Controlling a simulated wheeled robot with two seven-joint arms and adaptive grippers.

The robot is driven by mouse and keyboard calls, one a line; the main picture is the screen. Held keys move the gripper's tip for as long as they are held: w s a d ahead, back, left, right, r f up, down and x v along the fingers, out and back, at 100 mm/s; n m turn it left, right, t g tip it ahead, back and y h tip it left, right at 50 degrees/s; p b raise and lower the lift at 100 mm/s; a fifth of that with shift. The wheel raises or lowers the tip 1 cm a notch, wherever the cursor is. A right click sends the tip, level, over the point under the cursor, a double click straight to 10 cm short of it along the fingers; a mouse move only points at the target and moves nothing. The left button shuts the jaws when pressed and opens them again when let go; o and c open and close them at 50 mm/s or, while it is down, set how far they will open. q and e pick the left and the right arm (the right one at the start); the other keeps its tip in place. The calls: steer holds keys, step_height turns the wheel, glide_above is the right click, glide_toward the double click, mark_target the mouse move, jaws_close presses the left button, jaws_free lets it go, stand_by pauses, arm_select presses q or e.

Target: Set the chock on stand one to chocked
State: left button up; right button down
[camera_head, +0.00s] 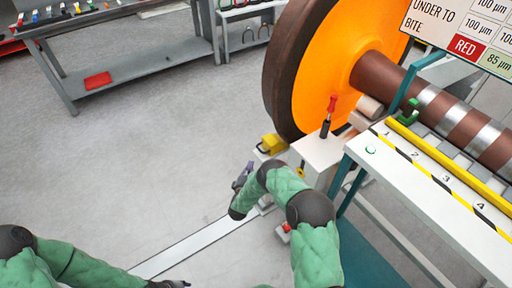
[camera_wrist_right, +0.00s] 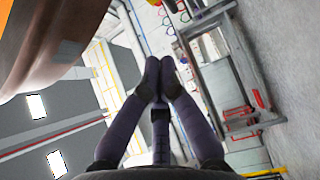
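A yellow block (camera_head: 272,144), which looks like the chock, sits at the foot of the large orange and brown wheel (camera_head: 322,70) in the head view. Whether it touches the wheel I cannot tell. My right gripper (camera_head: 244,173) is just below and left of the yellow block, apart from it in the picture. In the right wrist view its two fingertips (camera_wrist_right: 160,72) are together, with nothing visible between them. The wheel's rim (camera_wrist_right: 85,45) fills the upper left there; the yellow block is not seen. My left gripper (camera_head: 176,284) shows only partly at the bottom edge.
A white bench (camera_head: 440,205) with numbered places stands right of my right arm. A red and black tool (camera_head: 328,118) stands on a pale block. A small red-topped part (camera_head: 285,228) is low beside my arm. A grey workbench (camera_head: 130,60) is at the back left; open floor lies between.

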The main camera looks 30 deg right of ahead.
mark_target(260, 150)
steer(key=shift+w+d, duration=0.1)
steer(key=b+x, duration=0.1)
steer(key=x, duration=0.3)
steer(key=s+d+b+x, duration=0.1)
steer(key=b+x, duration=0.1)
steer(key=x, duration=0.2)
steer(key=b+x, duration=0.1)
steer(key=x, duration=0.2)
steer(key=shift+w+d+b, duration=0.15)
steer(key=shift+d+b, duration=0.15)
steer(key=shift+d, duration=0.8)
